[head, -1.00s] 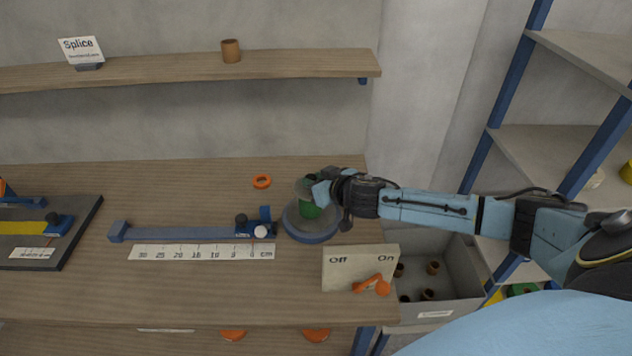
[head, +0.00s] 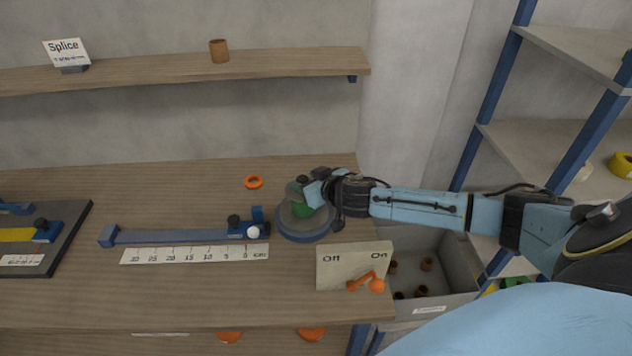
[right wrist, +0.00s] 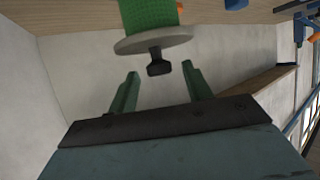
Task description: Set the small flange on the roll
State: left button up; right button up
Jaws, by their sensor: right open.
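The green roll (head: 301,211) stands on a round grey turntable with a blue rim (head: 304,236). The small flange (head: 293,190), a grey disc with a dark knob, sits on top of the roll. In the right wrist view the flange (right wrist: 152,40) lies against the end of the green roll (right wrist: 148,14), and its black knob (right wrist: 158,62) sticks out toward my gripper. My right gripper (head: 308,186) is at the flange from the right. Its fingers (right wrist: 160,72) are apart, with the knob between or just beyond their tips; contact is not visible. My left gripper is not in view.
An Off/On switch box (head: 340,262) with an orange lever stands in front. A grey bin (head: 440,270) sits at the right, beneath my right arm.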

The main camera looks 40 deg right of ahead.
jog(key=shift+s+r, duration=0.2)
jog(key=shift+s, duration=0.1)
jog(key=v, duration=1.1)
jog(key=shift+s+b, duration=0.15)
jog(key=shift+b, duration=0.15)
jog(key=shift+r, duration=0.15)
